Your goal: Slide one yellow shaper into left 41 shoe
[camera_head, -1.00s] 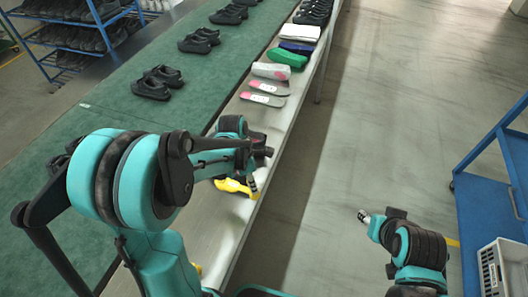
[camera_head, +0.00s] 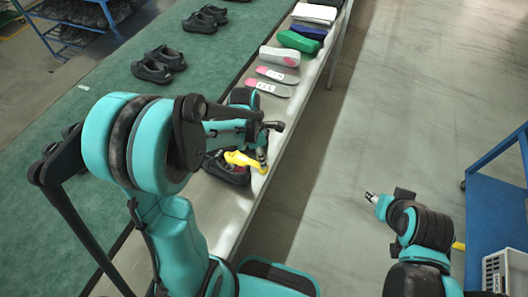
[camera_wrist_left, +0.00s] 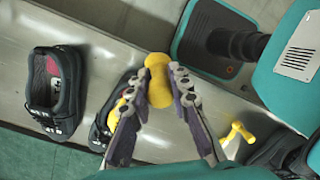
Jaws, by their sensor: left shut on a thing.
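My left gripper (camera_head: 262,158) is shut on a yellow shaper (camera_head: 240,159); in the left wrist view the shaper's rounded end (camera_wrist_left: 159,82) sits between the fingertips (camera_wrist_left: 157,74). The shaper's other end lies over the opening of a black shoe (camera_head: 226,171) on the metal ledge. That shoe (camera_wrist_left: 104,124) is partly hidden by a finger in the wrist view, so I cannot tell how deep the shaper is. Another black shoe (camera_wrist_left: 55,90) stands beside it. My right gripper (camera_head: 371,197) hangs over the floor; its jaw state is unclear.
Another yellow shaper (camera_wrist_left: 237,132) lies on the ledge (camera_wrist_left: 98,40). Farther along are two insoles (camera_head: 272,82), a white-and-pink piece (camera_head: 280,56), and green (camera_head: 298,41) and blue items (camera_head: 309,32). Black shoe pairs (camera_head: 160,64) stand on the green belt (camera_head: 105,110). A blue cart (camera_head: 490,205) is right.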

